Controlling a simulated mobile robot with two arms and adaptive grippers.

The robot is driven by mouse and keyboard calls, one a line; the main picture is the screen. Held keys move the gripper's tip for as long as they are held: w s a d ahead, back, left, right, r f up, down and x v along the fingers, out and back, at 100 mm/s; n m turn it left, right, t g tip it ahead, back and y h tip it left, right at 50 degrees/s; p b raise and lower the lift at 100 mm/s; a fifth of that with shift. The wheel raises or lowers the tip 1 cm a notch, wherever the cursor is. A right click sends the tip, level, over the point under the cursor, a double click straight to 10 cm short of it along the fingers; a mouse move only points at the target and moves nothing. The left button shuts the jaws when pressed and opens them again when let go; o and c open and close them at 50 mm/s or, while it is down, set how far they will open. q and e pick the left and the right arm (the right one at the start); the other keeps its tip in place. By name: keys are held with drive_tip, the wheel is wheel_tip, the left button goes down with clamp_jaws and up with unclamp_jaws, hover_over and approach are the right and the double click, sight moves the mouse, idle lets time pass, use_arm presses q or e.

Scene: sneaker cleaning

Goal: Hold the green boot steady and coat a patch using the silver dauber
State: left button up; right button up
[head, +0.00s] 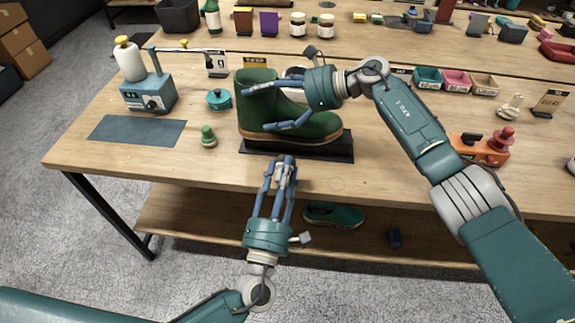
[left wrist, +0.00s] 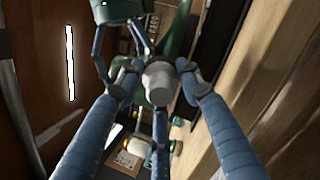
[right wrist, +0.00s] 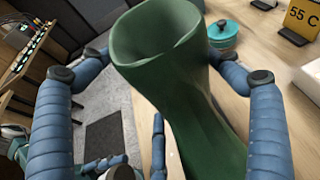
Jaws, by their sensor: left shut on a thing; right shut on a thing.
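The green boot (head: 258,107) stands upright on a black base plate (head: 300,149) near the front edge of the table, toe to the right. My right gripper (head: 262,112) is closed around the boot's shaft from the right. In the right wrist view the boot's open top (right wrist: 160,38) is between the blue fingers. My left gripper (head: 283,164) is in front of the boot and lower in the picture, shut on the silver dauber (left wrist: 160,82). The dauber's tip is hard to make out, and I cannot tell whether it touches the boot.
A teal machine (head: 148,92) with a white bottle, a dark mat (head: 137,130), a green-knobbed piece (head: 208,137) and a teal pot (head: 219,100) are left of the boot. An orange tool (head: 482,149) and small trays (head: 456,82) are to the right. A shoe (head: 335,215) lies on the lower shelf.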

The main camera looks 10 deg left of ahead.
use_arm(q)
drive_tip(key=shift+d, duration=0.15)
use_arm(e)
drive_tip(key=shift+d+f, duration=0.1)
drive_tip(key=shift+f, duration=0.1)
drive_tip(key=o, duration=1.1)
drive_tip(key=shift+o, duration=1.4)
drive_tip(key=shift+w, duration=0.1)
drive_tip(key=v, duration=1.2)
drive_tip(key=shift+r, duration=0.1)
